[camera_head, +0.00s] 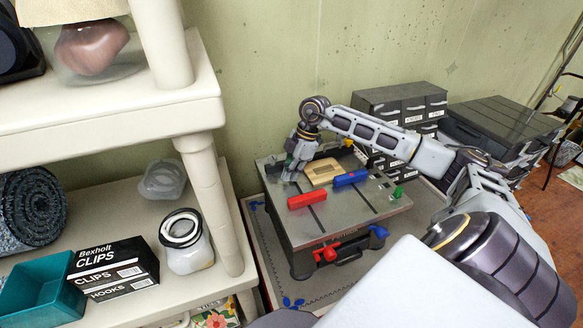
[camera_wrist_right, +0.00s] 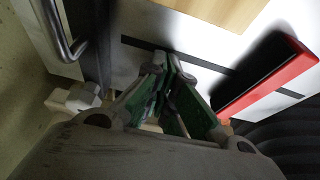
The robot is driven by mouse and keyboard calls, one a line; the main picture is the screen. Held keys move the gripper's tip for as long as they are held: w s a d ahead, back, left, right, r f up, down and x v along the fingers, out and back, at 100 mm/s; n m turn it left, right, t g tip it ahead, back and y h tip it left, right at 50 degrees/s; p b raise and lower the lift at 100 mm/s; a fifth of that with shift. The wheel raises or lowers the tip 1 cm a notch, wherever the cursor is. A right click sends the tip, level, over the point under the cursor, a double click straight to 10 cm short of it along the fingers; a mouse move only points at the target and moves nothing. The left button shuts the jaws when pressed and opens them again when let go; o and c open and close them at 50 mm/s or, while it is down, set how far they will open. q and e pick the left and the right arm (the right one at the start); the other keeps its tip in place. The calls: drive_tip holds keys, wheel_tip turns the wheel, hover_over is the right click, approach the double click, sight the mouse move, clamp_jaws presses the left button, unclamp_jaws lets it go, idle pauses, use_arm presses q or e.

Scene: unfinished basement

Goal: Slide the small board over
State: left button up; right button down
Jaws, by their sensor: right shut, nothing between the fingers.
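The small wooden board (camera_head: 323,171) lies flat on the grey top of a work table (camera_head: 345,221) in the head view. Part of the board also shows at the top of the right wrist view (camera_wrist_right: 215,12). My right gripper (camera_head: 289,177) is at the left side of the tabletop, left of the board and apart from it. In the right wrist view its fingers (camera_wrist_right: 168,75) are closed together with nothing between them. My left gripper is not in view.
A red block (camera_head: 307,199) and a blue block (camera_head: 350,178) lie in front of the board; the red one also shows in the wrist view (camera_wrist_right: 268,78). Drawer cabinets (camera_head: 400,105) stand behind. A cream shelf (camera_head: 110,110) with boxes and jars is at left.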

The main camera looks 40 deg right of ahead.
sight(301, 179)
drive_tip(key=shift+s+d+p, duration=0.2)
drive_tip(key=shift+s+d, duration=0.1)
drive_tip(key=shift+d, duration=0.55)
drive_tip(key=shift+s+d+p, duration=0.2)
drive_tip(key=shift+s+d, duration=0.05)
drive_tip(key=shift+d, duration=0.6)
drive_tip(key=shift+d, duration=0.1)
